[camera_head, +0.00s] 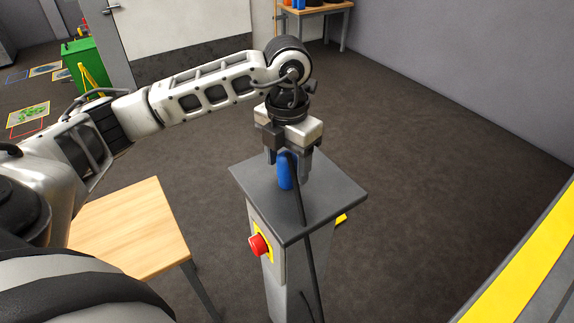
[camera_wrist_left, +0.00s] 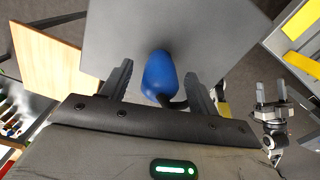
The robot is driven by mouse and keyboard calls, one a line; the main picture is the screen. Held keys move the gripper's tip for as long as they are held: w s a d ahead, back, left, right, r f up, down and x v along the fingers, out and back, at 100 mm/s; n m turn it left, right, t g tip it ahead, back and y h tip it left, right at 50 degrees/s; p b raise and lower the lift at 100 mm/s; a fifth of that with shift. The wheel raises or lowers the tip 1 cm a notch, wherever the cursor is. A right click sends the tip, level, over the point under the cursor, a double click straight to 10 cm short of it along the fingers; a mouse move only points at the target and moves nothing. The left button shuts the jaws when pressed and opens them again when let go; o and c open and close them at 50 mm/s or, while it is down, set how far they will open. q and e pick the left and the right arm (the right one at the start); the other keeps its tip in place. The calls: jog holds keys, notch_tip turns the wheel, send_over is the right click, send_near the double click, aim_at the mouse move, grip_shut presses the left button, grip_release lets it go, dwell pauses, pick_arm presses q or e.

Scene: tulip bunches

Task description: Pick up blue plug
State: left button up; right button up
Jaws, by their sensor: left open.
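The blue plug (camera_head: 286,172) stands on the dark grey top of a pedestal (camera_head: 325,194), with a black cable running from it over the front edge. My left gripper (camera_head: 288,170) points down over the pedestal with its fingers apart. In the left wrist view the blue plug (camera_wrist_left: 159,76) lies between the two open fingers (camera_wrist_left: 158,84), with a visible gap on each side. Contact with the fingers is not visible. What looks like my right gripper (camera_wrist_left: 270,92) shows small at the right of the left wrist view, away from the plug.
A red button (camera_head: 259,245) on a yellow plate sits on the pedestal's side. A wooden table (camera_head: 130,228) stands to the left. A yellow-striped edge (camera_head: 530,270) is at the lower right. A green box (camera_head: 82,60) stands far left. The floor behind the pedestal is clear.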

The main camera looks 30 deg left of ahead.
pick_arm(q)
jog(key=shift+f, duration=1.3)
jog(key=c, duration=1.1)
jog(key=shift+r, duration=0.1)
